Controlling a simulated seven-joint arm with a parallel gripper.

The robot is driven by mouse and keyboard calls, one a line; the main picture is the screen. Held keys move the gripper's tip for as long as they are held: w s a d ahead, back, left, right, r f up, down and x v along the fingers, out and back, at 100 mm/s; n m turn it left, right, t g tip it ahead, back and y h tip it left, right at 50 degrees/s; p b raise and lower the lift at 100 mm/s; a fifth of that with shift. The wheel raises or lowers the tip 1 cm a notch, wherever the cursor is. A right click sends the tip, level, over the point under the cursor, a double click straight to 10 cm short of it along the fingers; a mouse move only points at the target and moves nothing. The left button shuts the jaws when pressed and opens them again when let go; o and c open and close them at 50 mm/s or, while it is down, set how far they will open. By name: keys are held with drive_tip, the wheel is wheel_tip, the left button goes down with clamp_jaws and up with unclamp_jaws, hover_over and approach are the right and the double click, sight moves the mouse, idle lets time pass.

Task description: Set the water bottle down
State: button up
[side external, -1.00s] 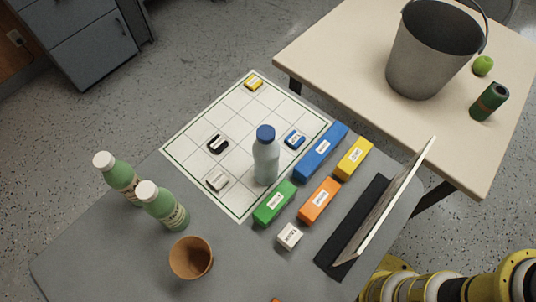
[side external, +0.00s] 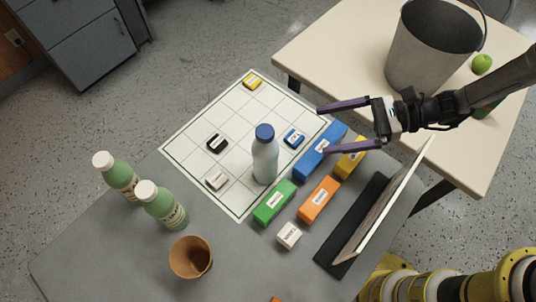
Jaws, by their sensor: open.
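The water bottle (side external: 265,160) is pale grey-blue with a blue cap. It stands upright on the white grid board (side external: 184,138), near the board's right edge. My gripper (side external: 322,129) is open and empty. In the picture it is to the right of the bottle, over the blue block, with its two purple fingers spread and pointing left. It is apart from the bottle. Its exact height cannot be told.
Blue (side external: 321,152), green (side external: 274,203), orange (side external: 319,199) and yellow (side external: 349,164) blocks line the board's right side. A tilted panel (side external: 388,205) stands beyond them. Two green bottles (side external: 160,205) and a brown cup (side external: 190,257) are at left front. A bucket (side external: 425,50) stands on the cream table.

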sight(265, 150)
drive_tip(key=shift+g, duration=0.3)
drive_tip(key=shift+s+d+f+x, duration=0.1)
drive_tip(key=shift+s+f+x, duration=0.15)
drive_tip(key=shift+x, duration=2.2)
drive_tip(key=shift+s+d+f+x, duration=0.1)
drive_tip(key=shift+s+f+x, duration=0.15)
drive_tip(key=shift+x, duration=2.25)
drive_tip(key=shift+s+f+x, duration=0.15)
drive_tip(key=shift+f+x, duration=0.05)
drive_tip(key=shift+x, duration=2.25)
clamp_jaws()
drive_tip(key=shift+r, duration=0.1)
